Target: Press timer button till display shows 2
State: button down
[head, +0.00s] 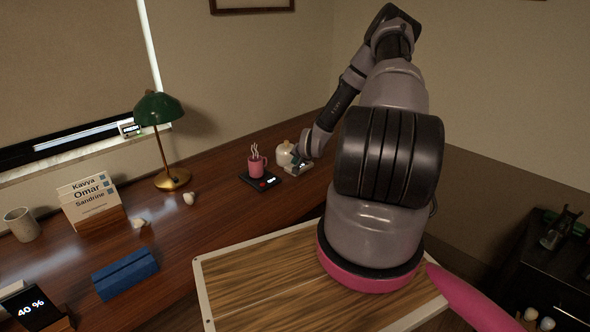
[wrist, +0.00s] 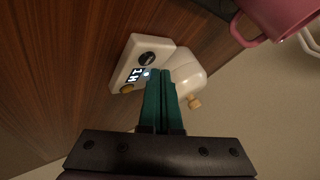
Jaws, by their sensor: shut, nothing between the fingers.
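My gripper (wrist: 160,73) has teal fingers shut together and empty. Its tips overlap the box's edge beside the display; I cannot tell if they touch it. In the head view the box (head: 298,169) lies on the desk under my gripper (head: 297,160), partly covered by it.
A white rounded pot (wrist: 186,72) with a wooden knob stands right beside the box. A green lamp (head: 158,109), name cards (head: 90,195) and a blue block (head: 125,273) are further left.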

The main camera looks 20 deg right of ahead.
jog(key=shift+f, duration=0.4)
jog(key=shift+f, duration=0.35)
dwell(0.7)
jog(key=shift+r, duration=0.75)
jog(key=shift+r, duration=2.55)
